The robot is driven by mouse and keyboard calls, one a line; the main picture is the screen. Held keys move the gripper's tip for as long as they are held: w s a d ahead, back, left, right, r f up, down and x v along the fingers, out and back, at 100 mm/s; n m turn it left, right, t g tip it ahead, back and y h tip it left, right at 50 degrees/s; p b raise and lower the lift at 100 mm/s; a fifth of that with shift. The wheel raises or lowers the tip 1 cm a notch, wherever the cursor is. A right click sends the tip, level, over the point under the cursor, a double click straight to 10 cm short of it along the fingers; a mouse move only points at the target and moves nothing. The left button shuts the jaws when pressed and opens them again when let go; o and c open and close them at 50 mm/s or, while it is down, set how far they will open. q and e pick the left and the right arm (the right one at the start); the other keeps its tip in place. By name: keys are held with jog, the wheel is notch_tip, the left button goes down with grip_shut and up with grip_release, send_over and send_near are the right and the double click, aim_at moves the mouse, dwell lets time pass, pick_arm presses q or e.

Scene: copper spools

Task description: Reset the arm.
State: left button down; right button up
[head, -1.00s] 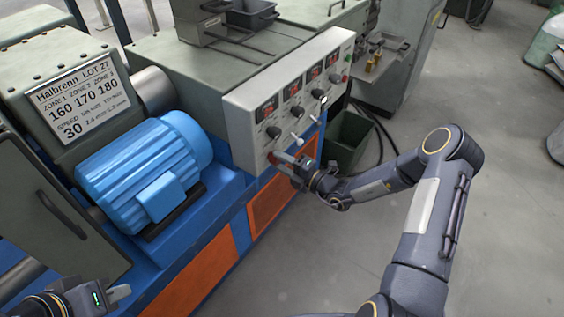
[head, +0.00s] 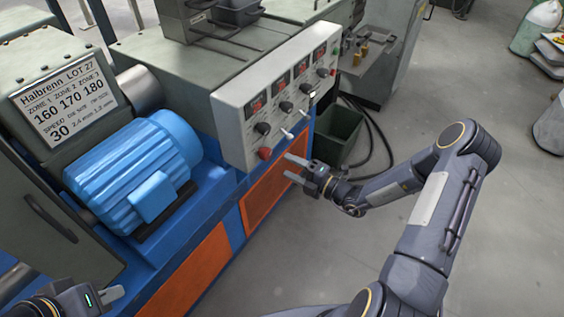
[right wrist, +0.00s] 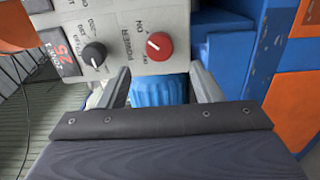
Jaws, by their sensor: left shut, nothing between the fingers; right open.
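My right gripper (head: 296,167) is open and empty. It stands in front of the machine's orange side panel, below and to the right of the control panel (head: 232,122), apart from it. In the right wrist view its two fingers (right wrist: 162,90) are spread, with the red power knob (right wrist: 159,46) and a black knob (right wrist: 94,54) beyond them. The red knob also shows at the lower left of the panel in the head view (head: 264,153). My left gripper (head: 108,296) is at the lower left edge, shut and empty, partly cut off.
A blue motor (head: 135,170) and a sign with zone numbers (head: 64,102) are at the left. A dark green bin (head: 338,135) stands behind my right gripper, with a black hose beside it. The grey floor (head: 430,95) to the right is open.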

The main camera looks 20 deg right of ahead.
jog(key=shift+s+d, duration=0.15)
jog(key=shift+s, duration=0.1)
dwell(0.3)
jog(key=s+a+r+n+g+y+p, duration=0.15)
jog(key=s+a+r+n+g, duration=0.35)
jog(key=r+n, duration=0.5)
jog(key=s+a+r+n+g+y+p, duration=0.1)
jog(key=s+a+r+n+g+p, duration=0.3)
jog(key=s+r+n, duration=0.6)
jog(key=s+d+r+n+h+p, duration=0.1)
jog(key=s+d+r+n+h, duration=0.1)
jog(key=n, duration=0.6)
jog(key=s+d+r+n+h+p, duration=0.2)
jog(key=s+d+r+n+h, duration=0.1)
jog(key=s+n, duration=0.4)
jog(key=s+d+r+n+h+p, duration=0.2)
jog(key=s+r+n+h, duration=0.1)
jog(key=n, duration=0.6)
jog(key=shift+s+d+n+h, duration=0.2)
jog(key=shift+s+n+h, duration=0.2)
jog(key=shift+s+h, duration=0.45)
